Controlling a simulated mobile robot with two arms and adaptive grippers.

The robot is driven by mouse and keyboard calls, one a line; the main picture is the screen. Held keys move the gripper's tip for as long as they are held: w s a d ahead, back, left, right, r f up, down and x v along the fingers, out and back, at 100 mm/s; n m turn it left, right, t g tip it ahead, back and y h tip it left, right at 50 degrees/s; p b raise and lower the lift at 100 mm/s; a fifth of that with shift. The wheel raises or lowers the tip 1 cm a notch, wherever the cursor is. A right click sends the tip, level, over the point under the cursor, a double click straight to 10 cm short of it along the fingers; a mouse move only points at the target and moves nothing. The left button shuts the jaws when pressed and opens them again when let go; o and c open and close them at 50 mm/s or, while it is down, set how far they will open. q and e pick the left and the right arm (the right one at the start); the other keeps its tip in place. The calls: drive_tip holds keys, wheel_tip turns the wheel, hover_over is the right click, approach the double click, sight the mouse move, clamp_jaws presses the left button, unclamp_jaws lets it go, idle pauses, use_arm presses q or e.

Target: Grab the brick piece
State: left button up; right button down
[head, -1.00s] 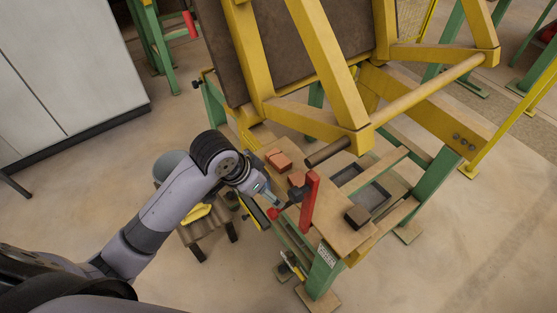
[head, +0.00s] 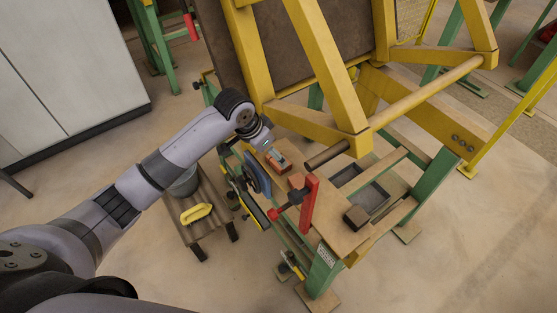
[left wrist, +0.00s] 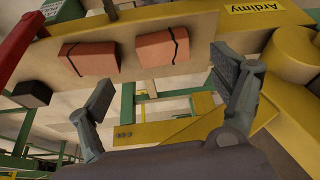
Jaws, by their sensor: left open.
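Two orange brick pieces with dark lines across them lie on the wooden bench top. The farther brick piece (head: 279,160) is beside my left gripper in the head view and shows in the left wrist view (left wrist: 162,48). The nearer brick piece (head: 296,181) sits close to the red clamp and also shows in the left wrist view (left wrist: 88,60). My left gripper (head: 272,149) is open and empty. My right gripper is out of view.
A red clamp (head: 309,202) stands upright at the bench's near edge. A dark block (head: 356,217) lies farther right, near a recessed tray (head: 372,197). Yellow frame beams (head: 322,128) rise behind the bricks. A stool (head: 208,222) with a yellow brush (head: 196,213) stands left of the bench.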

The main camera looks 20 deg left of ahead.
sight(270, 160)
use_arm(q)
drive_tip(key=shift+w+p+x, duration=0.2)
drive_tip(key=shift+p+x, duration=0.15)
drive_tip(key=shift+x, duration=1.4)
drive_tip(key=shift+w+p+x, duration=0.15)
drive_tip(key=shift+p+x, duration=0.2)
drive_tip(key=shift+x, duration=1.45)
drive_tip(key=shift+r, duration=0.15)
drive_tip(key=c, duration=1.3)
drive_tip(key=shift+r, duration=0.1)
